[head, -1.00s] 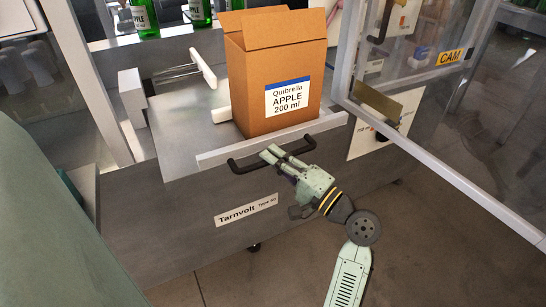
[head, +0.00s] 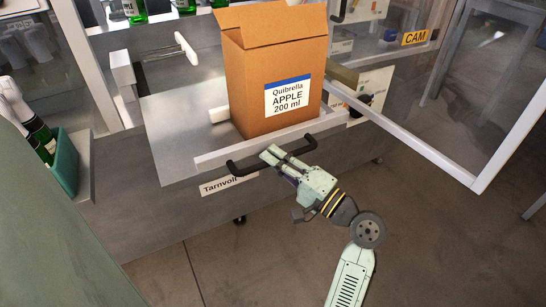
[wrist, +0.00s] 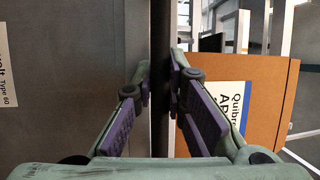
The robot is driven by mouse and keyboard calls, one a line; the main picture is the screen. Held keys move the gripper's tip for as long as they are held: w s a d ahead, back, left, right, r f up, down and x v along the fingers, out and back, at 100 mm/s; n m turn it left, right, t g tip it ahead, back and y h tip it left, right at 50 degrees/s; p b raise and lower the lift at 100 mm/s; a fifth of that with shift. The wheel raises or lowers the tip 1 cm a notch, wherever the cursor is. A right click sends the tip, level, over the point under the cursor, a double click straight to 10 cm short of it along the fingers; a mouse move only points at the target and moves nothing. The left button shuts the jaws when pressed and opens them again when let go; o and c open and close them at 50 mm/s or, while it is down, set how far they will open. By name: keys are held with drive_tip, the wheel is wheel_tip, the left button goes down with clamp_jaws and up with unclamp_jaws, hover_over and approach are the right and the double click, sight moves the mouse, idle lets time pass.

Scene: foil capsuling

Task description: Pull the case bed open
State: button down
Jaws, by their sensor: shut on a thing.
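The case bed (head: 172,138) is a flat grey metal plate with a pale front rail and a black bar handle (head: 243,171). In the head view it juts out past the machine front and overhangs part of the Tarnvolt label (head: 220,186). My gripper (head: 272,156) is shut on the handle near its middle. In the wrist view the fingers (wrist: 160,88) close on both sides of the dark upright bar. The cardboard case (head: 255,105), labelled Quibrella APPLE 200 ml, stands upright with flaps raised on the bed, behind the rail.
A white pusher bar (head: 187,50) is behind the bed. Green bottles (head: 135,10) stand at the back, and a green bin (head: 68,160) with bottles is at the left. The floor in front is clear.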

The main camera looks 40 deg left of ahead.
drive_tip(key=shift+s+d, duration=0.3)
drive_tip(key=shift+d, duration=0.55)
drive_tip(key=c, duration=1.6)
unclamp_jaws()
drive_tip(key=d+f, duration=0.2)
drive_tip(key=d, duration=0.9)
drive_tip(key=shift+d, duration=0.4)
